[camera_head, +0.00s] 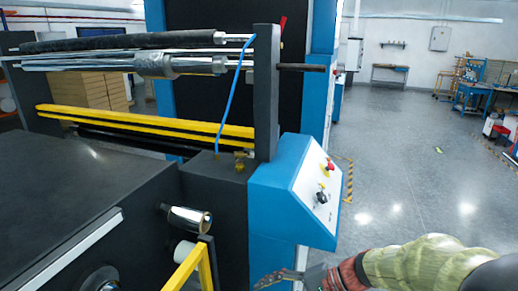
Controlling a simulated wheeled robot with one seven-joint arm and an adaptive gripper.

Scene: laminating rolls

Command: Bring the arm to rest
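My arm comes in from the bottom right corner, with a pale green-beige part, a dark red part and a dark end. My gripper (268,280) is at the bottom edge, left of the arm, in front of the blue base of the laminating machine. It is small and partly cut off by the lower edge, so I cannot tell how far its fingers are apart. I see nothing clearly held in it.
The laminating machine has a blue control panel (316,190) close above my gripper, with a red button (330,166). Metal rolls (180,65) and a yellow bar (150,122) lie left. A yellow rail (183,272) stands near left. Grey floor (420,180) is open at right.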

